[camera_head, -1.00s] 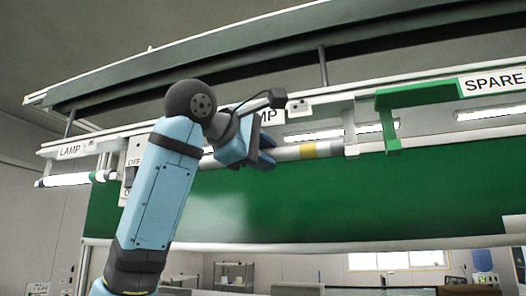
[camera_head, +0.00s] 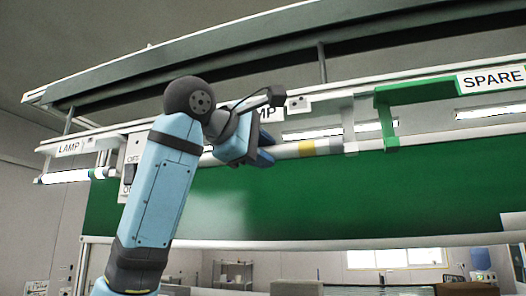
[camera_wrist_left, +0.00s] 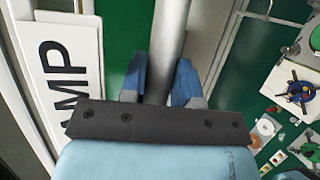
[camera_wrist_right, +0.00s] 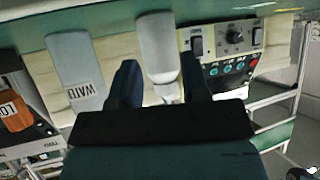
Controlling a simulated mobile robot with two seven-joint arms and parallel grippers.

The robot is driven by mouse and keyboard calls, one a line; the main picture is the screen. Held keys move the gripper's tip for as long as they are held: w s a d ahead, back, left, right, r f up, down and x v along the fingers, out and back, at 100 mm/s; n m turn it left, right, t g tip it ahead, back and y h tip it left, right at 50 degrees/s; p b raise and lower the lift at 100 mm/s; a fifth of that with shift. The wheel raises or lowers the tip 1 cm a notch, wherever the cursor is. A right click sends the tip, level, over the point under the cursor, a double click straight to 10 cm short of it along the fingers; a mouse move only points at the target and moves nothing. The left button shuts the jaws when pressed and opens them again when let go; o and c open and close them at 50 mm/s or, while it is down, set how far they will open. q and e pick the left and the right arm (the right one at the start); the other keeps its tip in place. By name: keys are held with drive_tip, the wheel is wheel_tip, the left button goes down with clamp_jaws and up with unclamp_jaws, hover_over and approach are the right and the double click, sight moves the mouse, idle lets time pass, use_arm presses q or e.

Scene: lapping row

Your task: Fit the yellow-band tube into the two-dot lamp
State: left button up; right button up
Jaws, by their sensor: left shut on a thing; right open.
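The yellow-band tube (camera_head: 330,146) is a pale tube with a yellow band towards its right end. It lies nearly level under a partly hidden lamp sign (camera_head: 265,113). My left gripper (camera_head: 264,150) is shut on it, left of the band. In the left wrist view the tube (camera_wrist_left: 170,40) passes between the fingers (camera_wrist_left: 160,80). Its right end is at a pale lamp holder (camera_head: 350,135); I cannot tell whether it is seated. Its left end is hidden by my arm. No two-dot mark is readable. My right gripper (camera_wrist_right: 160,80) is open, visible only in its own wrist view.
Another lamp with a lit tube (camera_head: 65,177) is at the far left, near a switch box (camera_head: 131,170). A green bracket (camera_head: 420,92) hangs by the SPARE sign (camera_head: 492,80). A green panel (camera_head: 300,205) stands behind. A pale rounded object (camera_wrist_right: 157,45) shows beyond my right fingers.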

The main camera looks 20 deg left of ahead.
use_arm(q)
drive_tip(key=shift+f, duration=0.15)
drive_tip(key=o, duration=1)
drive_tip(key=shift+o, duration=0.2)
drive_tip(key=shift+s+a, duration=0.1)
drive_tip(key=b+v, duration=0.3)
drive_tip(key=v, duration=1)
drive_tip(key=shift+s, duration=0.3)
